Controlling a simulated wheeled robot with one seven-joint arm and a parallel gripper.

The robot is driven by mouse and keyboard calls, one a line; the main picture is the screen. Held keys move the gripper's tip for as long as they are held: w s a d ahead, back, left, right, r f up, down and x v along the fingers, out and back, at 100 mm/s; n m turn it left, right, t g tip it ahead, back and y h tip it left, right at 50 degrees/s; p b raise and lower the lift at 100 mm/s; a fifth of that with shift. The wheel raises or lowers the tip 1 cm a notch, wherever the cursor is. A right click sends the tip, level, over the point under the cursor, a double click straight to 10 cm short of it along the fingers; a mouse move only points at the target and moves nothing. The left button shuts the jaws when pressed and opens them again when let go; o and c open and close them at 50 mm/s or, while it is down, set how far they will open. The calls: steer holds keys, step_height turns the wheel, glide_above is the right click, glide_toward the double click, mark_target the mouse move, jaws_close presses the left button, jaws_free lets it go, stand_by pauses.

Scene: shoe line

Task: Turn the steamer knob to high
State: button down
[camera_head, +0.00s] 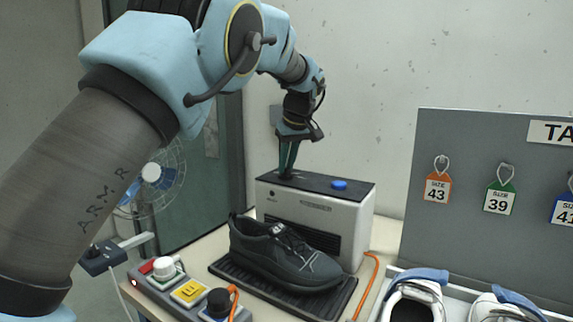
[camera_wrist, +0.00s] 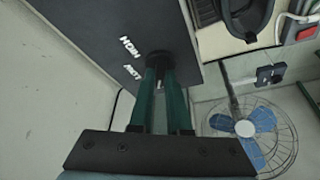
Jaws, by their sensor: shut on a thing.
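The steamer (camera_head: 318,217) is a white box with a dark top, standing at the back of the bench. Its black knob (camera_wrist: 156,60) sits on the dark top, beside two white labels. One label (camera_wrist: 129,47) seems to read HIGH; the other (camera_wrist: 132,72) is hard to read. My gripper (camera_head: 287,172) comes down from above onto the left part of the steamer top. In the wrist view its green fingers (camera_wrist: 160,77) are shut on the knob. I cannot tell which setting the knob points to.
A blue button (camera_head: 339,184) is on the steamer's right. A dark shoe (camera_head: 285,255) lies on a black tray (camera_head: 330,306) in front. A control box (camera_head: 190,292) is at the front left and a fan (camera_head: 150,180) behind it. A grey tag board (camera_head: 460,150) stands right.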

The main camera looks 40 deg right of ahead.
steer(key=shift+a+m, duration=0.1)
steer(key=shift+m, duration=0.3)
steer(key=shift+m+h, duration=0.5)
steer(key=shift+m, duration=0.5)
steer(key=m+g+h, duration=0.1)
steer(key=m, duration=0.2)
steer(key=shift+w+a, duration=0.1)
steer(key=shift+w, duration=0.05)
steer(key=m+g+p, duration=0.1)
steer(key=m, duration=0.2)
steer(key=m+g+h+p, duration=0.1)
steer(key=m, duration=0.2)
steer(key=shift+w+r, duration=0.1)
steer(key=m+g+p, duration=0.2)
steer(key=m+p, duration=0.2)
steer(key=m, duration=0.2)
steer(key=shift+w, duration=0.15)
steer(key=m+g+p, duration=0.2)
steer(key=m+p, duration=0.1)
steer(key=m, duration=0.1)
steer(key=shift+w+m+y+p, duration=0.1)
steer(key=shift+m+y+p, duration=0.4)
steer(key=shift+m+p, duration=0.5)
